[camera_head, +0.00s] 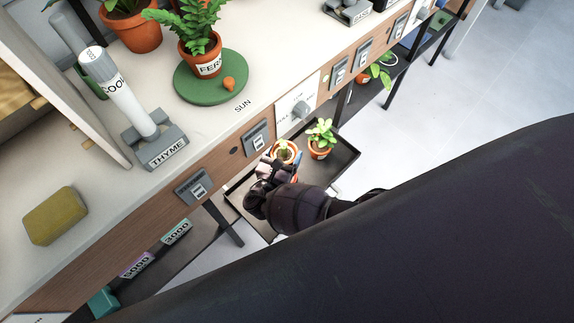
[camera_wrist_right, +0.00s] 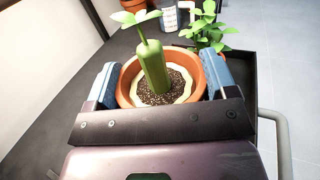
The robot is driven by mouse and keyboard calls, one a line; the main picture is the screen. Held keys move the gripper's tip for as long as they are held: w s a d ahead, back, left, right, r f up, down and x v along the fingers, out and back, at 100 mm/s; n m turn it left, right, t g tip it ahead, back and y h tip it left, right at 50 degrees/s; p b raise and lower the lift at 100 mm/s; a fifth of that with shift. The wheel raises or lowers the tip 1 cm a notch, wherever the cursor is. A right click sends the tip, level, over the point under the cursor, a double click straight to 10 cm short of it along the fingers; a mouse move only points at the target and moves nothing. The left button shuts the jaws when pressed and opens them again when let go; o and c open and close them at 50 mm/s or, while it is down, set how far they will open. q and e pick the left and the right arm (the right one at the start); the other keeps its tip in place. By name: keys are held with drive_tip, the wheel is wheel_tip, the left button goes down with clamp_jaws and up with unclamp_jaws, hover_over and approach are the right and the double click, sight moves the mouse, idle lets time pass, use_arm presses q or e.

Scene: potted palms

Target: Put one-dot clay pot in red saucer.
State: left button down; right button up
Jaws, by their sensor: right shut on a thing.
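My right gripper (camera_head: 277,165) is shut on a small clay pot (camera_head: 290,146) with a plant in it, over the dark tray beside the counter. In the right wrist view the blue fingers of the gripper (camera_wrist_right: 160,85) press on both sides of this clay pot (camera_wrist_right: 128,92), which holds dark soil and a thick green stem. No dot mark shows on the held pot. A second clay pot (camera_head: 320,152) with a leafy plant stands on the tray; its plant (camera_wrist_right: 212,30) shows behind the held pot. I see no red saucer. My left gripper is out of view.
The dark tray (camera_head: 346,158) has raised rims. The counter (camera_head: 235,125) bears a green round saucer (camera_head: 190,90) with a FERN pot (camera_head: 203,65), a THYME holder (camera_head: 158,148) and a yellow sponge (camera_head: 55,216). The counter's front edge and drawers lie close to my right gripper.

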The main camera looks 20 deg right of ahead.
drive_tip(key=shift+a+f, duration=0.1)
drive_tip(key=shift+f, duration=0.05)
drive_tip(key=f, duration=0.1)
drive_tip(key=f+b, duration=0.2)
drive_tip(key=f, duration=0.1)
drive_tip(key=shift+s, duration=0.25)
wheel_tip(320, 180, down, 2)
drive_tip(key=shift+w+f+b, duration=0.15)
drive_tip(key=shift+f+b, duration=0.1)
drive_tip(key=shift+b, duration=0.6)
drive_tip(key=shift+f, duration=0.15)
wheel_tip(320, 180, down, 3)
drive_tip(key=shift+f+b, duration=0.1)
drive_tip(key=shift+b, duration=0.9)
drive_tip(key=shift+w, duration=0.15)
drive_tip(key=shift+r, duration=0.2)
drive_tip(key=shift+f, duration=0.2)
drive_tip(key=o, duration=0.9)
drive_tip(key=shift+c, duration=0.2)
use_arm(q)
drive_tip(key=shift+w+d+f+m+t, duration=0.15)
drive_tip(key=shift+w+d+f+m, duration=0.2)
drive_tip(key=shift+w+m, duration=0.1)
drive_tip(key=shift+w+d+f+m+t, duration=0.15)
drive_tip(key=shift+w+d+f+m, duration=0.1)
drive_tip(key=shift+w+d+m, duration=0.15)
use_arm(e)
drive_tip(key=shift+o, duration=0.2)
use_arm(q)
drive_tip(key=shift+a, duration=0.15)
